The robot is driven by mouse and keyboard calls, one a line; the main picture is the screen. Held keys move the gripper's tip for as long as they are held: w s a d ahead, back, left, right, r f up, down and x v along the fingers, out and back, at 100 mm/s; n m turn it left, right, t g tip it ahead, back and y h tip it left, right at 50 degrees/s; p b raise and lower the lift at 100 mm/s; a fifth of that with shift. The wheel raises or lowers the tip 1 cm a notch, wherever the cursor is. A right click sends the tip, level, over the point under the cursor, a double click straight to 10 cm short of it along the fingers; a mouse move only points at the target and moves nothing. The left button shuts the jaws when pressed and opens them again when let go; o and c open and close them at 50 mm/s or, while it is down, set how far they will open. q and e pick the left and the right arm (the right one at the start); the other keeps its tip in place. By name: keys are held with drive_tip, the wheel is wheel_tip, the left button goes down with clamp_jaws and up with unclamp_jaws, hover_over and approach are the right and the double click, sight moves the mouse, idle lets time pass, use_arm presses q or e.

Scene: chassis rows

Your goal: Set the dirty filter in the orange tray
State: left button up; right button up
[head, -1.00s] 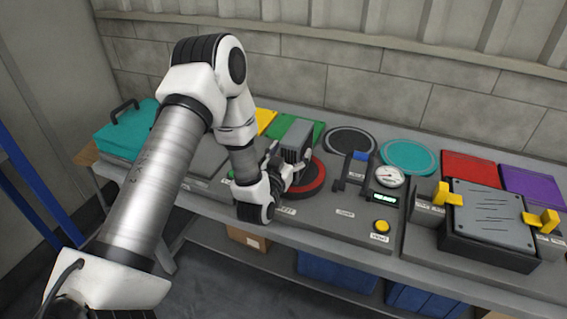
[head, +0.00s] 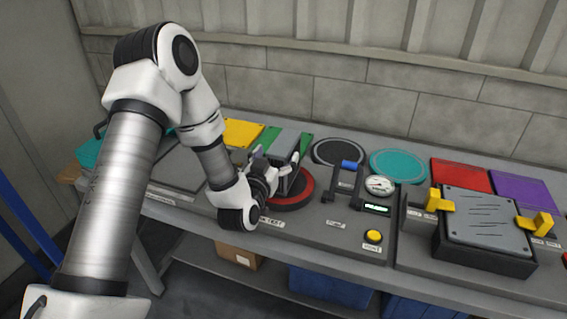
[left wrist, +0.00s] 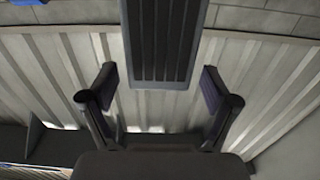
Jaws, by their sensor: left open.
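A grey block (head: 284,144) that looks like the filter stands upright at the black disc with a red ring (head: 303,197) on the bench. In the left wrist view its dark ridged face (left wrist: 165,42) shows ahead, between the lines of the two fingers. I cannot tell how dirty it is. My left gripper (head: 276,165) is at the block in the head view, with a finger to either side. In the left wrist view the gripper (left wrist: 157,80) is open, with gaps between fingers and block. I cannot make out an orange tray. My right gripper is out of view.
Right of the ring stand a blue-handled clamp (head: 344,182), a gauge (head: 379,186) and a yellow button (head: 373,236). A grey plate with yellow clips (head: 487,220) is farther right. Yellow (head: 243,132), teal (head: 399,166), red (head: 461,174) and purple (head: 522,187) pads line the back.

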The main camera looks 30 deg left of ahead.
sight(283, 144)
use_arm(q)
drive_tip(key=p+x, duration=0.1)
drive_tip(key=x, duration=0.3)
drive_tip(key=shift+w+f, duration=0.15)
drive_tip(key=shift+w, duration=0.25)
drive_tip(key=shift+s, duration=0.15)
drive_tip(key=shift+c, duration=1)
clamp_jaws()
